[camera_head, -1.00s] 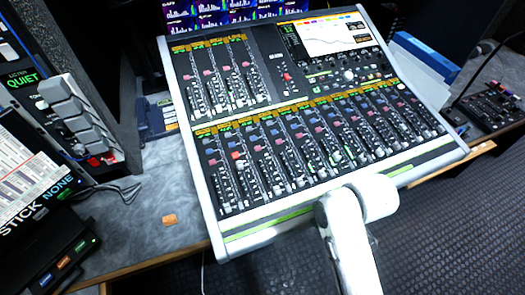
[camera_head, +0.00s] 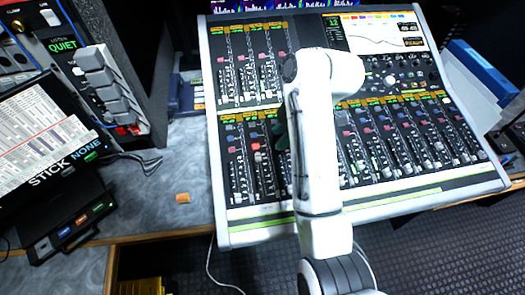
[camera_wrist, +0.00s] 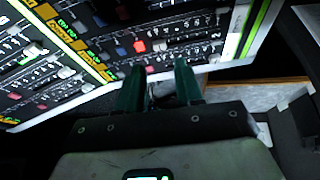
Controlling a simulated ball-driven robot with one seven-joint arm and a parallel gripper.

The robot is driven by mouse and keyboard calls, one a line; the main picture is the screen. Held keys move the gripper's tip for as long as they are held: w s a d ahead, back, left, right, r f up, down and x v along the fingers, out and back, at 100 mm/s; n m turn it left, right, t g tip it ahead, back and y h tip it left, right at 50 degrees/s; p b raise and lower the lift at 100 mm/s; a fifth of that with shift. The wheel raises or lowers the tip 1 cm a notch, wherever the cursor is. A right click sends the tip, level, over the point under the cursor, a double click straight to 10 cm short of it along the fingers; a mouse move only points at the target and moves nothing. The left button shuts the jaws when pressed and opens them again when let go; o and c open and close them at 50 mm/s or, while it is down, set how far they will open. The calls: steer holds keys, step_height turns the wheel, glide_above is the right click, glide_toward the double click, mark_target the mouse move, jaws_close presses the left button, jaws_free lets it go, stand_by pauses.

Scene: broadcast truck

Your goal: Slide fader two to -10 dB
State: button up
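The mixing console (camera_head: 222,190) lies across the desk with a lower bank of fader strips. In the second strip from the left, a bright orange-red cap (camera_head: 256,146) stands out; it also shows in the wrist view (camera_wrist: 140,46). The dB marks are too small to read, so I cannot tell that fader's setting. My gripper (camera_wrist: 160,68) has two dark green fingers, apart with nothing visible between them. Its tips are over or near the lower left strips; contact cannot be told. In the head view my arm hides most of it, with one green finger showing beside the third strip.
An upper fader bank (camera_head: 250,70) and a screen (camera_head: 375,35) are at the console's back. A small orange block (camera_head: 183,198) lies on the bare grey desk at left. A rack with grey levers (camera_head: 110,90) stands further left. A blue object (camera_head: 480,70) is at right.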

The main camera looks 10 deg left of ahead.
mark_target(258, 156)
steer(key=shift+n, duration=0.3)
steer(key=x, duration=0.7)
steer(key=a+x, duration=0.1)
steer(key=x, duration=0.2)
steer(key=shift+a, duration=0.25)
steer(key=shift+c, duration=0.3)
jaws_close()
